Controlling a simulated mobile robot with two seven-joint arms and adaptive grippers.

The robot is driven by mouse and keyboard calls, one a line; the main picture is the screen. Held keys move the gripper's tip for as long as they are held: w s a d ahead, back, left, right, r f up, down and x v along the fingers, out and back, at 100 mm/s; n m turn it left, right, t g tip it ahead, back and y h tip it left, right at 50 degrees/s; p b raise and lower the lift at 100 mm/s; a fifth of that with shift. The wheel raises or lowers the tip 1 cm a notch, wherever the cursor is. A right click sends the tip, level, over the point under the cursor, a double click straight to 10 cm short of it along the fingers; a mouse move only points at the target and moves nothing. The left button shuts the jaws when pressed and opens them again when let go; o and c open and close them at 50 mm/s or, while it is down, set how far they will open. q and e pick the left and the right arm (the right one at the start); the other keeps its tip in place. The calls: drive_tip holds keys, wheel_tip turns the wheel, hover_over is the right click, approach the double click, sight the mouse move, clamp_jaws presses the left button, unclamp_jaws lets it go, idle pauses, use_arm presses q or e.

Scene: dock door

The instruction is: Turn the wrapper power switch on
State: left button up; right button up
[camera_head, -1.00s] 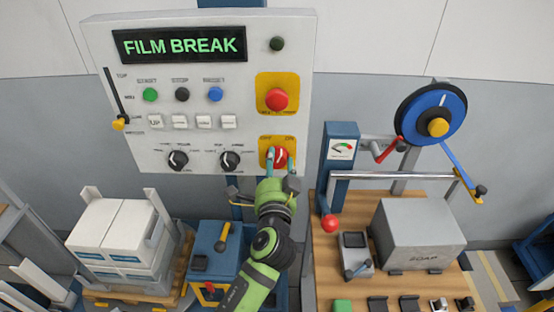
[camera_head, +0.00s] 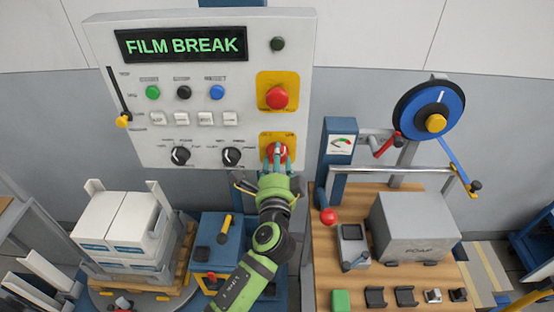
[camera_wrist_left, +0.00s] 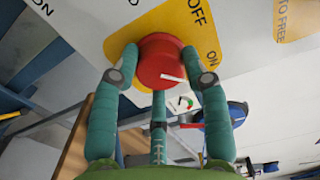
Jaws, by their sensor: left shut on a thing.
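The wrapper power switch (camera_wrist_left: 160,62) is a round red knob on a yellow plate (camera_wrist_left: 128,36), with OFF and ON lettering beside it. In the left wrist view its white mark points right and lies nearer ON than OFF. In the head view the switch (camera_head: 277,151) is low on the right of the white control panel (camera_head: 215,135), partly covered by my fingers. My left gripper (camera_head: 276,160) is shut on the knob. Its teal fingers surround the knob in the left wrist view (camera_wrist_left: 163,78). My right gripper is not in view.
A red emergency button (camera_head: 277,97) sits just above on another yellow plate. Black dials (camera_head: 231,156) are left of the switch. The display (camera_head: 182,45) reads FILM BREAK. A blue post with a gauge (camera_head: 341,145) and a wooden bench (camera_head: 325,262) stand at right.

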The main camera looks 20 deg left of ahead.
use_arm(q)
drive_tip(key=shift+w+a+r, duration=0.1)
drive_tip(key=shift+r, duration=0.3)
drive_tip(key=o, duration=1.2)
drive_tip(key=shift+c, duration=0.2)
drive_tip(key=shift+w+f, duration=0.15)
drive_tip(key=shift+f, duration=0.2)
drive_tip(key=v, duration=1.2)
drive_tip(key=shift+r, duration=0.1)
